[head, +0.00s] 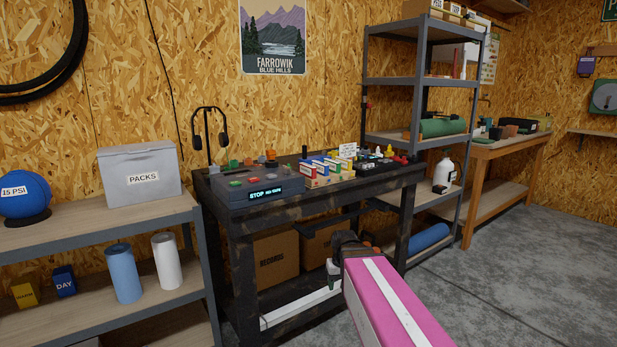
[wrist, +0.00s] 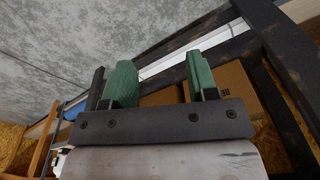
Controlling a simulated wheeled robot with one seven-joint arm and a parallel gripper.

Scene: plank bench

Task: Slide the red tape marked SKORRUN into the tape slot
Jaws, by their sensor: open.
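My gripper (head: 344,248) is in front of the dark plank bench (head: 310,197), below its top. In the wrist view its two green fingers (wrist: 160,68) are apart with nothing between them. A row of coloured tapes (head: 327,169) stands in a wooden holder on the bench top, with red, blue, yellow and green among them. The red one (head: 310,178) is at the near left end; its label is too small to read. A grey tape deck (head: 240,191) with coloured buttons and a STOP display lies left of the tapes. I cannot make out its slot.
Headphones on a stand (head: 209,135) are behind the deck. Small coloured items (head: 383,155) crowd the bench's right end. Cardboard boxes (head: 276,258) sit beneath. A PACKS bin (head: 140,175) is on the left shelf; a metal rack (head: 416,90) stands right. The foreground floor is clear.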

